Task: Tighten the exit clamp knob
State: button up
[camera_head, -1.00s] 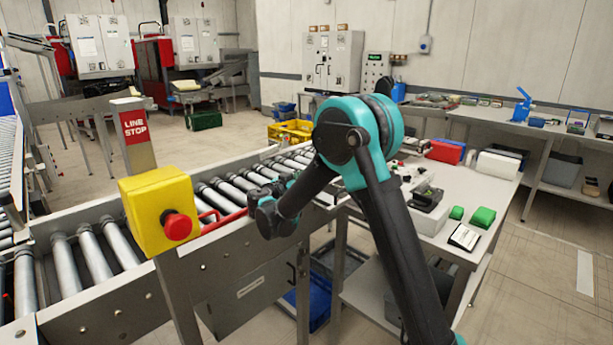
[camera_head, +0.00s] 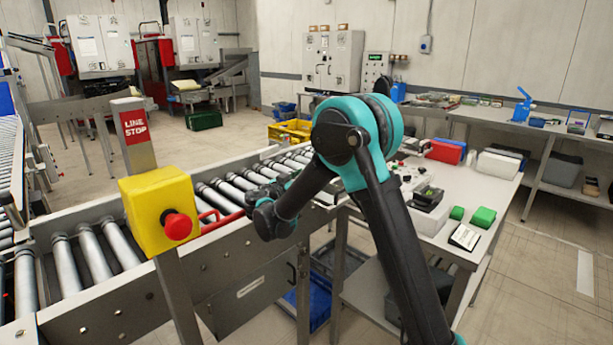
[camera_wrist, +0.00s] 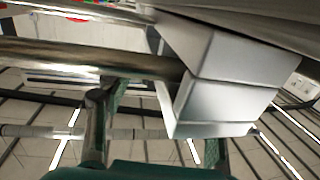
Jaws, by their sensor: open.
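In the head view my arm bends down over the near side rail of the roller conveyor (camera_head: 105,312), with its wrist at the rail. The wrist hides my fingertips there. In the wrist view my gripper (camera_wrist: 150,98) is open; its left finger shows, and its right finger is partly hidden behind a pale grey angular block (camera_wrist: 228,75). A round metal bar (camera_wrist: 60,58) crosses in front of the fingers. I cannot make out the exit clamp knob clearly in either view, and cannot tell whether the grey block belongs to the clamp.
A yellow box with a red stop button (camera_head: 178,226) stands on a post at the near rail, left of my wrist. A red curved handle (camera_head: 218,222) lies between them. A workbench (camera_head: 430,222) with tools and green blocks stands right of my arm. Open floor lies beyond the conveyor.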

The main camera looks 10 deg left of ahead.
jog(key=v, duration=1.1)
jog(key=shift+f, duration=0.1)
